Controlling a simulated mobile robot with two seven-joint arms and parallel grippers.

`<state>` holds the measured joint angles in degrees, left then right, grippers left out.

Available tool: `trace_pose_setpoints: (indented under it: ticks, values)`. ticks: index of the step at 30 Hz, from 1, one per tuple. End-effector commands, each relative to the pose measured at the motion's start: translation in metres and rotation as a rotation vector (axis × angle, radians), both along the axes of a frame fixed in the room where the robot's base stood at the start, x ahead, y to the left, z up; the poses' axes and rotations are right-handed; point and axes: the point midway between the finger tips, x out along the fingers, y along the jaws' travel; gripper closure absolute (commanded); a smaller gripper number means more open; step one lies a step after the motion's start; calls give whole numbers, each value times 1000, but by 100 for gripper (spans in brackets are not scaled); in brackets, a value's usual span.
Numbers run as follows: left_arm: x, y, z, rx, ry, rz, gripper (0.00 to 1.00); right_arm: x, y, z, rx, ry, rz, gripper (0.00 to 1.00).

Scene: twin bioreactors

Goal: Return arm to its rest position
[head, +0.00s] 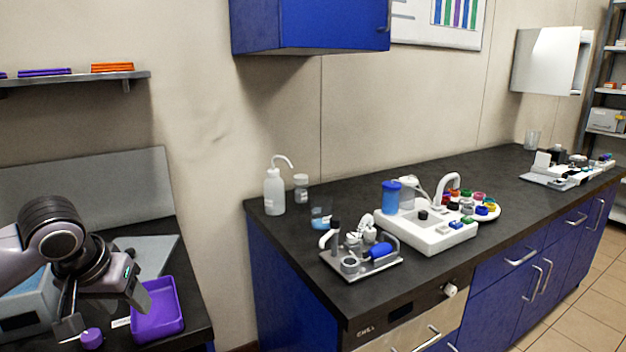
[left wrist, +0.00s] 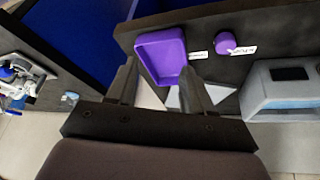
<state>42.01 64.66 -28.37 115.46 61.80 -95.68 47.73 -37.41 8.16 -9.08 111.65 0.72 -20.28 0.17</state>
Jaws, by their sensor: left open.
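My left arm comes in from the left in the head view, bent over the left counter. Its left gripper (head: 102,312) is open, with nothing seen between its fingers. The gripper also shows in the left wrist view (left wrist: 158,75), its two dark fingers spread apart. A purple tray (head: 172,326) lies on the counter close to the gripper and looks empty in the left wrist view (left wrist: 148,52). A round purple piece (head: 92,338) with a white label sits beside the tray. My right gripper is not in view.
A light-coloured device (left wrist: 285,85) with a screen stands on the left counter (head: 190,290). A gap separates this counter from the long blue-fronted bench. That bench holds a wash bottle (head: 274,192), a metal tray of parts (head: 340,268) and a white bioreactor unit (head: 425,236). A shelf (head: 125,77) hangs above the left counter.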

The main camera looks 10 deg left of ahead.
Motion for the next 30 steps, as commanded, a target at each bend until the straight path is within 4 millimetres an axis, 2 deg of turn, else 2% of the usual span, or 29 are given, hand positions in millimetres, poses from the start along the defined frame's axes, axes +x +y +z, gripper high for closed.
trace_pose_setpoints:
  ticks: [1,7,14,18,23,30]
  values:
    - [5,-12,-16,-19,-6,-39,49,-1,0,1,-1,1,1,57]
    - [20,-58,-74,-85,-91,-190,49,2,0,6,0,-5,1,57]
    - [15,-114,-146,-158,-225,-329,49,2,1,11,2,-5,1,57]
    - [-3,-139,-185,-179,-309,-374,49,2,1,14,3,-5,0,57]
    - [-34,-160,-222,-166,-398,-397,49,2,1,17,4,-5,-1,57]
    - [-98,-174,-265,-74,-487,-406,49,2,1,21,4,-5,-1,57]
